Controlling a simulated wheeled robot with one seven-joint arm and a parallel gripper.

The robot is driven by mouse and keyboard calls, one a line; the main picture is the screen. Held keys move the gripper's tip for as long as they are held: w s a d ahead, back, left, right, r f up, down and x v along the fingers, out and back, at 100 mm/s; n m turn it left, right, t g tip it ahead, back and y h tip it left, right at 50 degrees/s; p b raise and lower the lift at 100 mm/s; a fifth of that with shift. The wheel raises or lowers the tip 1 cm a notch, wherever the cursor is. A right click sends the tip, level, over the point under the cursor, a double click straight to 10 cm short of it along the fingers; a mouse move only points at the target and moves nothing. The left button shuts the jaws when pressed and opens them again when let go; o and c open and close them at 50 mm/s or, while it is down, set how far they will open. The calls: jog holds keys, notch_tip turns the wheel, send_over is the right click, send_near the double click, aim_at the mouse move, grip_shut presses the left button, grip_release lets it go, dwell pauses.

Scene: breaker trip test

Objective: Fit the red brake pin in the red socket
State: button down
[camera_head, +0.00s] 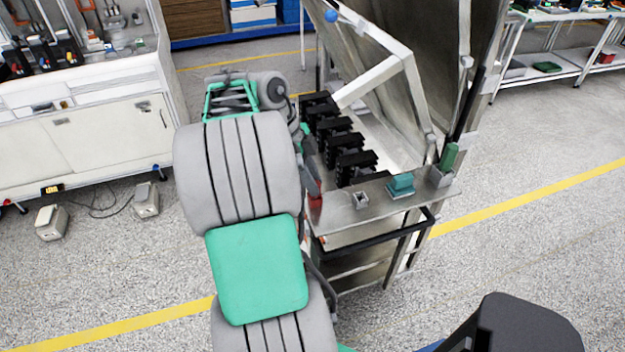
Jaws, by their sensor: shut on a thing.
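My gripper (311,180) is at the near left corner of the metal bench, mostly hidden behind my own arm. Its dark fingers point down and are shut on the red brake pin, which the fingers and arm largely hide. A small red piece (315,202) shows right at the fingertips, at the bench's left edge. I cannot tell whether this red is the pin, the red socket or both, nor whether the pin is inside the socket.
The metal bench (340,228) carries a row of black breaker blocks (345,140), a small open grey socket (361,200), a teal block (400,185) and an upright green pin (449,156). A tilted framed panel (380,75) rises behind. Open floor lies right.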

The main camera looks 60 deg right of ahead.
jog(key=shift+f+b, duration=0.3)
jog(key=shift+f, duration=0.1)
jog(key=c, duration=1.1)
grip_release()
jog(key=shift+r, duration=0.1)
jog(key=shift+c, duration=0.2)
jog(key=p+v, duration=0.3)
jog(key=v, duration=0.4)
jog(key=shift+w+r, duration=0.2)
jog(key=shift+r, duration=0.15)
